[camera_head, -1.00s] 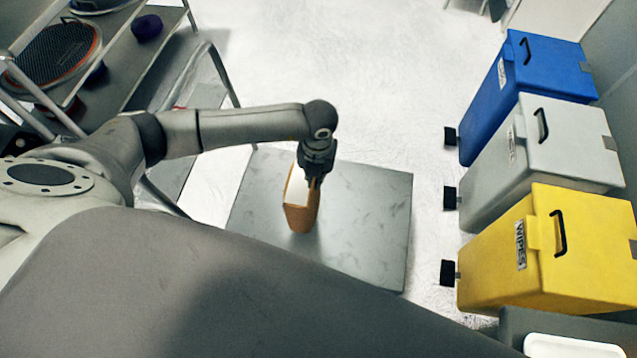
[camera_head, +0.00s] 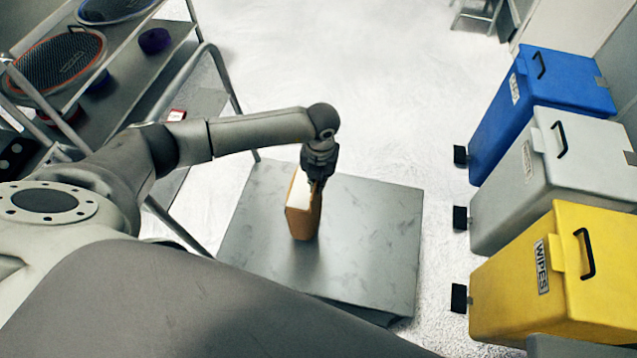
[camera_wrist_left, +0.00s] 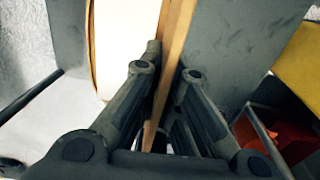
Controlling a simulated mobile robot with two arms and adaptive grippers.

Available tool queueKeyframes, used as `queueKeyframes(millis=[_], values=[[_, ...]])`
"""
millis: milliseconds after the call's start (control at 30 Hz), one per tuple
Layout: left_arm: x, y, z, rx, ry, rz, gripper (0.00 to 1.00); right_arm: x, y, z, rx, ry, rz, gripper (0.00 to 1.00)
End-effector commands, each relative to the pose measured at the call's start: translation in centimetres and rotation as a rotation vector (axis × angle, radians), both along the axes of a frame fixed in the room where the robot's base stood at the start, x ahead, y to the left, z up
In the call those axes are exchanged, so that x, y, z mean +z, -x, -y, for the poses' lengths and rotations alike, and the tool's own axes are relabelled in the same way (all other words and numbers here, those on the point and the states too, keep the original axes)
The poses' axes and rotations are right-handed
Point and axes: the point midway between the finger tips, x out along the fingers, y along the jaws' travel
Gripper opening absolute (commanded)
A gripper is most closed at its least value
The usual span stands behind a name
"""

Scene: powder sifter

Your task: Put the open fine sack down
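The open fine sack (camera_head: 302,212) is brown with a pale inside or contents at its top. It is upright over the grey metal table top (camera_head: 375,235); I cannot tell whether its base touches the surface. My left gripper (camera_head: 318,178) comes down onto the sack's upper edge. In the left wrist view the two fingers (camera_wrist_left: 167,80) are closed on the thin brown edge of the sack (camera_wrist_left: 178,30), with the pale part to the left. My right gripper is not in view.
Blue (camera_head: 540,100), grey (camera_head: 550,175) and yellow (camera_head: 555,275) lidded bins stand in a row at the right. A rack with round sieves (camera_head: 60,62) stands at the upper left. The table top is bare around the sack, and floor is clear beyond it.

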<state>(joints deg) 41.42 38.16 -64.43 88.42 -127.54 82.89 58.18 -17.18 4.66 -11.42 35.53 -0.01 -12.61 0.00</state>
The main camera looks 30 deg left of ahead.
Motion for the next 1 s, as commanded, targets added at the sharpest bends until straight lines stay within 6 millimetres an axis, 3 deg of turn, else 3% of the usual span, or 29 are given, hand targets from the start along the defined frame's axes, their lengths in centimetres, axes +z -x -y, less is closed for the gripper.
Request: queueKeyframes(millis=[33, 167, 633, 667, 800, 1000], values=[[-1.1, 0.0, 0.1, -0.001, 0.002, 0.0, 0.0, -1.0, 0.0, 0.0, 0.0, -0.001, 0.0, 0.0], [-2.3, 0.0, 0.1, -0.001, 0.003, 0.001, 0.0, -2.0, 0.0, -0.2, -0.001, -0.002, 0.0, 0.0], [-2.7, 0.0, 0.1, -0.002, 0.002, 0.001, 0.0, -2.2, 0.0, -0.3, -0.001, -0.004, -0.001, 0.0], [-2.8, 0.2, 0.1, -0.002, 0.002, -0.003, 0.08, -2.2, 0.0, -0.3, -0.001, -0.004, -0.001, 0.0], [-2.8, 0.2, 0.1, -0.002, 0.001, -0.004, 0.26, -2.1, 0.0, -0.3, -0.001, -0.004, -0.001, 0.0], [-2.8, 0.2, 0.1, -0.002, 0.001, -0.004, 0.27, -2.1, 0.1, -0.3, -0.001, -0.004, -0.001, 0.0]])
